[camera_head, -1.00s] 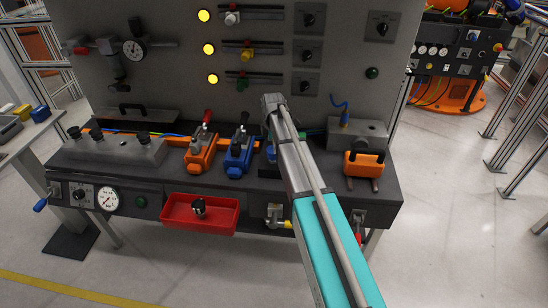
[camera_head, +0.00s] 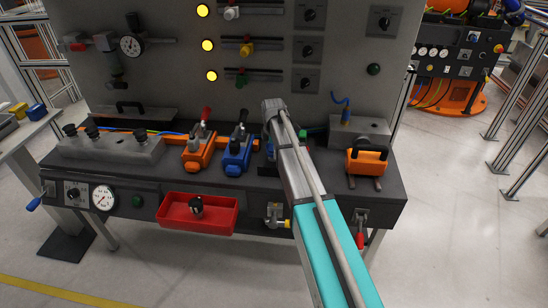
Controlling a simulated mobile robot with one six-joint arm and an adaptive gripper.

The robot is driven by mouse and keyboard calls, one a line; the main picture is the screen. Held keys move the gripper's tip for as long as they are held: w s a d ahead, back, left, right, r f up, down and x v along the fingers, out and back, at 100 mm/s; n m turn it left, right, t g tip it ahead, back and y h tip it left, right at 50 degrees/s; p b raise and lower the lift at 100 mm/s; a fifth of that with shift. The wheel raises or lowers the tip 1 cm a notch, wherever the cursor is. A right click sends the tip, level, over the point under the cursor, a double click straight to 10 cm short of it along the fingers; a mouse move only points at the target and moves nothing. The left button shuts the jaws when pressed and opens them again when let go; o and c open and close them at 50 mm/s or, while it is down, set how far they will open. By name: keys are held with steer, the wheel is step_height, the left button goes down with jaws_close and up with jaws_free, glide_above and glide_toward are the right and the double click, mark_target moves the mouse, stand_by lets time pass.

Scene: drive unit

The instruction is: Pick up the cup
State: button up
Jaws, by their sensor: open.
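A small dark part with a pale face (camera_head: 196,206), cup-like in shape, stands in the red tray (camera_head: 222,226) at the front of the bench. It is too small to tell for sure that it is the cup. My arm reaches in from the lower right, over the bench front, with its far visible end above the bench top. My gripper's fingers do not show; the arm hides what lies behind it. Nothing of mine is seen touching the small part or the tray.
On the dark bench stand an orange clamp unit (camera_head: 198,152), a blue one (camera_head: 237,155) and an orange-handled block (camera_head: 367,161). A tall grey panel (camera_head: 170,75) with knobs and yellow lamps rises behind. The floor in front is clear.

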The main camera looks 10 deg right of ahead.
steer(key=shift+f, duration=0.35)
stand_by(0.4)
steer(key=c, duration=1.1)
steer(key=shift+r, duration=0.15)
steer(key=shift+r+p, duration=0.95)
steer(key=s+a+r+p, duration=0.1)
steer(key=s+r+p, duration=0.9)
steer(key=s, duration=0.4)
steer(key=shift+r+p, duration=0.4)
steer(key=shift+p, duration=0.05)
